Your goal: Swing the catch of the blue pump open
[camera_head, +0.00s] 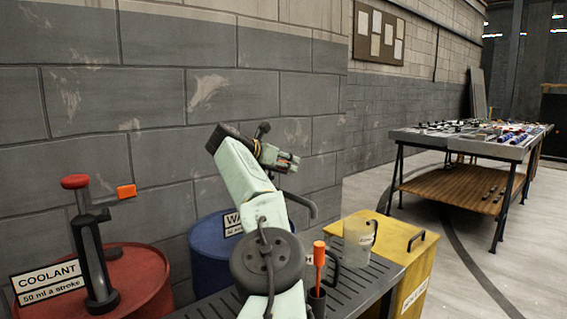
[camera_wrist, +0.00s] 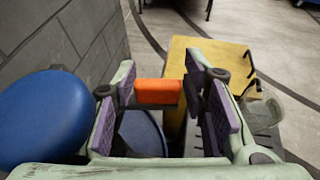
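In the wrist view an orange block (camera_wrist: 158,92), which looks like the catch of the blue pump, lies between my gripper's fingers. A large blue round knob (camera_wrist: 45,118) is close at the left. My gripper (camera_wrist: 160,95) is open, its purple pads on either side of the block, with small gaps seeming to remain. In the head view my gripper (camera_head: 286,161) is above the blue drum (camera_head: 212,252); my arm hides most of the pump there. The blue drum top also shows below the block in the wrist view (camera_wrist: 141,133).
A red drum (camera_head: 150,285) with a red-knobbed coolant pump (camera_head: 92,250) stands at the left. A slatted bench (camera_head: 365,282) holds an orange-handled tool (camera_head: 319,262) and a clear jug (camera_head: 357,240). A yellow box (camera_head: 405,245) stands beside it. The block wall (camera_head: 150,150) is close behind.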

